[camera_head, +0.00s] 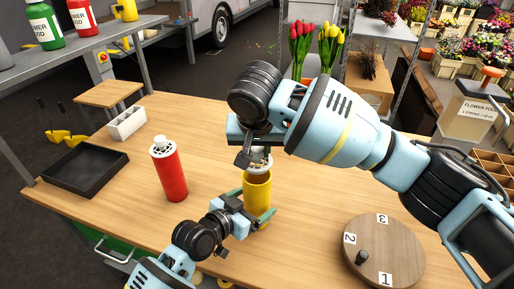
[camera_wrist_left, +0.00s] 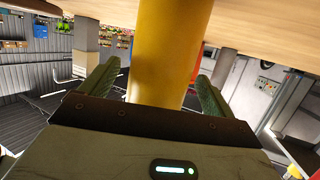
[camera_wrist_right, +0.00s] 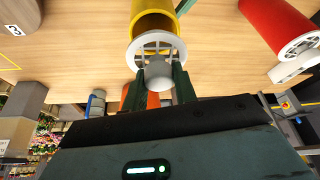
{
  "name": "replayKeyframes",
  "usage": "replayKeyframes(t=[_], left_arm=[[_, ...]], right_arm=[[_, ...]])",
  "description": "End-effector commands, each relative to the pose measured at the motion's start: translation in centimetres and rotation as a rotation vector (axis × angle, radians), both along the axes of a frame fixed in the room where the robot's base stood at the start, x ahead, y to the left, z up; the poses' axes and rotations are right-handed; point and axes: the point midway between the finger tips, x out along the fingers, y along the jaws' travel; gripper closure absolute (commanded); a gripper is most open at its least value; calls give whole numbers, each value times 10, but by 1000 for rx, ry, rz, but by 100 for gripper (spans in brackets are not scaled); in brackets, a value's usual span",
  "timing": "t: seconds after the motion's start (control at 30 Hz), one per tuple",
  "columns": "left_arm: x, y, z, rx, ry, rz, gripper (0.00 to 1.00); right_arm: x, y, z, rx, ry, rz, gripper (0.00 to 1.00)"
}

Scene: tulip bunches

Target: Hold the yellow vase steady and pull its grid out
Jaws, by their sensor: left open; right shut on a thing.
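The yellow vase (camera_head: 257,198) stands upright on the wooden table. My left gripper (camera_head: 252,206) is low at the vase, open, with a green finger on each side. In the left wrist view the vase (camera_wrist_left: 168,50) stands between the fingers (camera_wrist_left: 158,90), with a gap on each side. My right gripper (camera_head: 257,150) is above the vase, shut on the knob (camera_wrist_right: 158,73) of the white grid (camera_wrist_right: 148,46). In the head view the grid (camera_head: 260,164) is just above the vase's mouth, and part of the brownish inside shows below it.
A red vase (camera_head: 171,175) with a white grid stands to the left. A round numbered turntable (camera_head: 376,252) is at the right front. A black tray (camera_head: 85,168) and a white holder (camera_head: 126,122) are at the left. Red tulips (camera_head: 300,45) and yellow tulips (camera_head: 331,45) stand behind.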

Motion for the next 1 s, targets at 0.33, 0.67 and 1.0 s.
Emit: replayKeyframes(t=[0.33,0.67,1.0], left_arm=[[-44,38,17,2,0,1,12],[-71,60,29,1,-1,1,12],[-73,63,30,0,0,0,12]], right_arm=[[0,0,0,0,0,0,94],[0,0,0,0,0,0,94],[0,0,0,0,0,0,94]])
